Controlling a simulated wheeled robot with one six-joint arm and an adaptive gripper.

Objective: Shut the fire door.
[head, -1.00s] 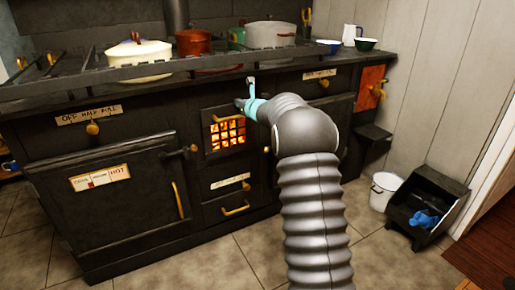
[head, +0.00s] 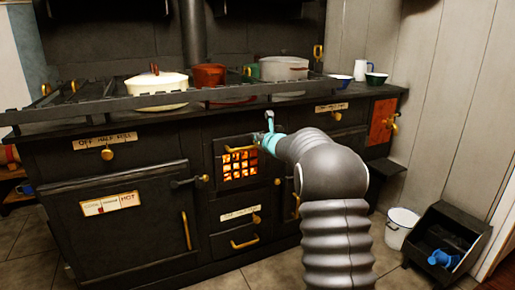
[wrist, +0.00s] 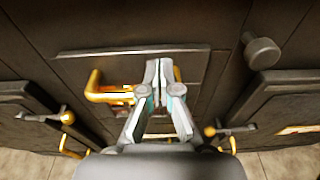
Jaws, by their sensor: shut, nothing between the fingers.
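The fire door (head: 217,160) is in the middle of the black stove, with orange fire glowing behind a barred grate (head: 239,170). A brass handle (head: 240,149) crosses its upper part. In the wrist view a dark panel (wrist: 190,62) with a brass handle (wrist: 105,94) lies beneath my fingers. How far the door stands open I cannot tell. My gripper (head: 269,122) is shut and empty, at the upper right of the grate. In the wrist view its fingertips (wrist: 159,68) are together, right of the brass handle; contact with the panel is unclear.
The stove top carries a cream pot (head: 157,88), a red pot (head: 209,75) and a grey pot (head: 284,69) behind a rail. An oven door (head: 115,225) is left of the fire. A white bucket (head: 401,228) and a coal box (head: 442,243) stand right.

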